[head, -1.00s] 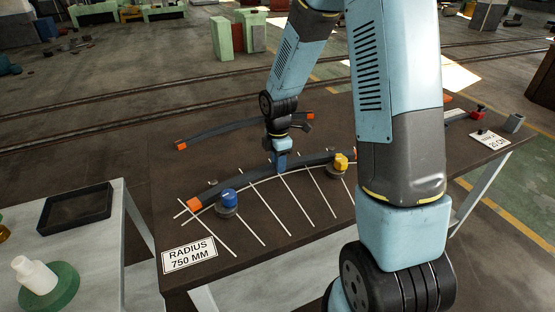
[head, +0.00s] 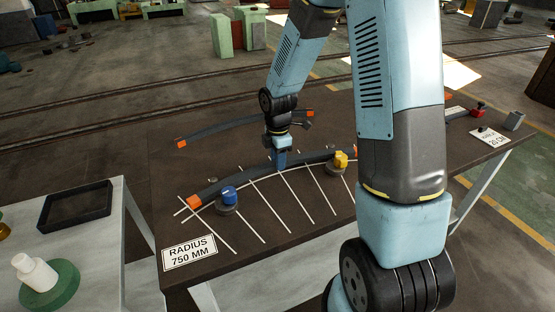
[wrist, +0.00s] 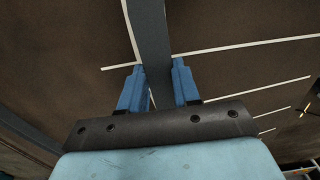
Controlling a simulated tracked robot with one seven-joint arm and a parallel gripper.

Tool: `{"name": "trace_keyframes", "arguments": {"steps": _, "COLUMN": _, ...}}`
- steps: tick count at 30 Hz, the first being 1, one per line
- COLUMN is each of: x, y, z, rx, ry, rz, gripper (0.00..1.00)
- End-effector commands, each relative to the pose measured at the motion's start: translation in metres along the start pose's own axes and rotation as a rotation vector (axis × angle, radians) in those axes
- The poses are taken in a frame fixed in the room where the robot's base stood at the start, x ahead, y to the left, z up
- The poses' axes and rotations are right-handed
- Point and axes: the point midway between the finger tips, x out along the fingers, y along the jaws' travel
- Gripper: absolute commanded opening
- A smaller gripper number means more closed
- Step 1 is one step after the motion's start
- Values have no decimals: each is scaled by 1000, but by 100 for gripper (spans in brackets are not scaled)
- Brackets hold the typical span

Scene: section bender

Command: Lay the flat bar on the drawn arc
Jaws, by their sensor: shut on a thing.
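The flat bar (head: 240,179) is a dark curved strip with orange ends, its left end (head: 194,202) near the radius sign. It lies along the drawn white arc, at or just above the table; the exact gap cannot be told. My gripper (head: 279,163) points down at the bar's middle. In the wrist view the blue fingers (wrist: 160,85) stand on both sides of the bar (wrist: 152,40), shut on it. A white arc line (wrist: 130,30) shows left of the bar there. The bar's right end is mostly hidden behind my arm.
A blue-topped weight (head: 229,197) and a yellow-topped weight (head: 340,162) stand at the bar's near side. A second curved bar (head: 225,131) lies farther back. A sign (head: 189,252) reads "RADIUS 750 MM". A black tray (head: 76,207) is on the left side table.

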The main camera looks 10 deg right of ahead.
Motion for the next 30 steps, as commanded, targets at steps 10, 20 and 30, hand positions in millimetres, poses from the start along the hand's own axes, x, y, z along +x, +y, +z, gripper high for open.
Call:
{"name": "trace_keyframes", "arguments": {"steps": 10, "x": 2, "y": 0, "z": 0, "rx": 0, "ry": 0, "rz": 1, "gripper": 0}}
{"name": "trace_keyframes", "arguments": {"steps": 20, "x": 6, "y": 1, "z": 0, "rx": 0, "ry": 0, "rz": 1, "gripper": 0}}
{"name": "trace_keyframes", "arguments": {"steps": 30, "x": 6, "y": 1, "z": -1, "rx": -1, "ry": 0, "rz": 1, "gripper": 0}}
